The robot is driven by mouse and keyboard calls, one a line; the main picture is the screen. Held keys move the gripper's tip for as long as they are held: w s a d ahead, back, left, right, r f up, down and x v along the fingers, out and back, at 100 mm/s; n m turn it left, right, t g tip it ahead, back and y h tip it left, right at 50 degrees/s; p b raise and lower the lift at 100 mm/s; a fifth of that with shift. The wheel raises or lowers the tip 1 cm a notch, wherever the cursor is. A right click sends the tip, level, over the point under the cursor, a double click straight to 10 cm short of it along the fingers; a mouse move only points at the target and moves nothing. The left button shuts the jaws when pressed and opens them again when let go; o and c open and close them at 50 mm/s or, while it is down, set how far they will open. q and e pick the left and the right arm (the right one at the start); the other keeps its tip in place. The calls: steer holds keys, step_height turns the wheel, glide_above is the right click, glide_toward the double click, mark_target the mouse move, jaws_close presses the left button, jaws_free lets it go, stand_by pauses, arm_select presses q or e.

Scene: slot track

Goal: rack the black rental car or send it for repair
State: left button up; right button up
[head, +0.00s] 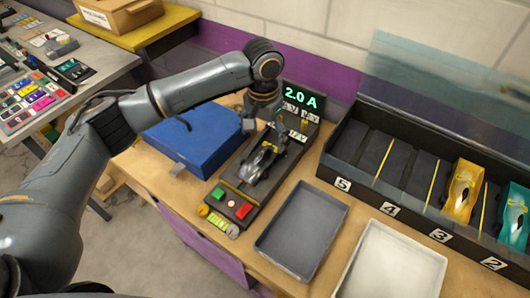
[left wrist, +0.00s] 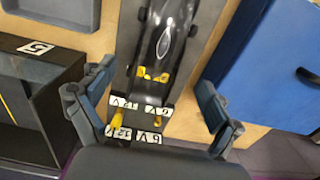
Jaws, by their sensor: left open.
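The black car (head: 259,163) sits on the dark test stand (head: 228,192), nose toward the front buttons. It also shows in the left wrist view (left wrist: 170,35), at top centre. The stand's display (head: 302,102) reads 2.0 A. My left gripper (head: 268,122) is over the back end of the stand, close behind the car. In the left wrist view its fingers (left wrist: 155,90) are spread wide, with yellow posts and small voltage labels between them and nothing held. The slot rack (head: 385,200) stands at right; slots 5 and 4 look empty. My right gripper is not in view.
A dark grey tray (head: 300,228) and a white tray (head: 395,262) lie empty in front. A blue box (head: 190,137) stands left of the stand.

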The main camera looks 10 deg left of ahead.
mark_target(263, 151)
arm_select(q)
steer(key=shift+f, duration=0.6)
steer(key=shift+f+p, duration=0.35)
steer(key=shift+p, duration=0.1)
steer(key=f, duration=0.1)
steer(key=f+p, duration=0.1)
steer(key=f, duration=0.1)
steer(key=shift+s+f, duration=0.25)
steer(key=shift+f, duration=0.5)
steer(key=shift+c, duration=0.2)
steer(key=shift+r, duration=0.1)
steer(key=c, duration=1.5)
